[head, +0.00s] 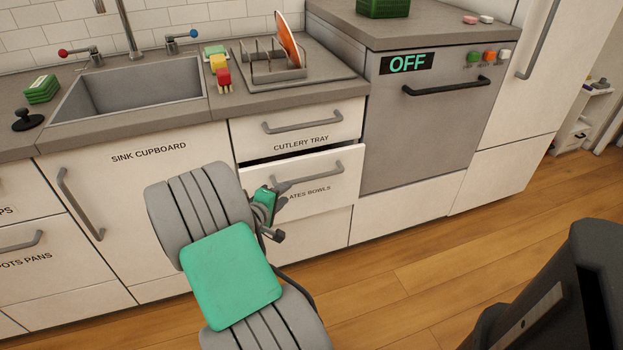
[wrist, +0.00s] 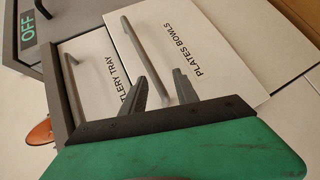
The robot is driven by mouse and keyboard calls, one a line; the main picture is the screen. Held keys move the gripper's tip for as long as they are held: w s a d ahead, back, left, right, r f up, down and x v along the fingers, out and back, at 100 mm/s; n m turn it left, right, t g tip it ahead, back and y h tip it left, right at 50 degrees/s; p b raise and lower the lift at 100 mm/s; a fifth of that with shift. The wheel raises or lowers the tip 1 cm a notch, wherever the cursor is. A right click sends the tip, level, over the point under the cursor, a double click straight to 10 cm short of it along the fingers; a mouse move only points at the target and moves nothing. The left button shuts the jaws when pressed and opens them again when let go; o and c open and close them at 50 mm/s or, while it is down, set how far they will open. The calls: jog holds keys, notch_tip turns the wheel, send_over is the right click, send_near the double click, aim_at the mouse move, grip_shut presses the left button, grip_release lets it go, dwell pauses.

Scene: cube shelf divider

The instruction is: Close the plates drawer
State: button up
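The plates drawer (head: 322,182), labelled "PLATES BOWLS", stands partly open below the cutlery tray drawer, with a dark gap along its top edge. Its grey bar handle (head: 318,176) runs across the front. In the wrist view the drawer front (wrist: 220,45) and handle (wrist: 143,52) lie ahead of my gripper. My gripper (wrist: 159,78) is open, with its fingers apart and the handle's near end showing between them. I cannot tell whether they touch it. In the head view my gripper (head: 284,188) is at the left end of the handle, and my arm hides the drawer's lower left.
The cutlery tray drawer (head: 300,125) above looks shut. The dishwasher (head: 420,125), marked "OFF", is to the right, and the sink cupboard (head: 130,200) is to the left. A dish rack (head: 275,70) with an orange plate stands on the counter.

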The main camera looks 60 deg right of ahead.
aim_at(312, 178)
jog(key=s+d+n, duration=0.1)
jog(key=d, duration=0.2)
jog(key=s+d+h, duration=0.1)
jog(key=d, duration=0.3)
jog(key=s+d+f+n+h+b, duration=0.1)
jog(key=s+d, duration=0.1)
jog(key=d, duration=0.2)
jog(key=shift+n, duration=0.3)
jog(key=shift+r, duration=0.1)
grip_shut()
jog(key=shift+w, duration=0.1)
dwell(0.6)
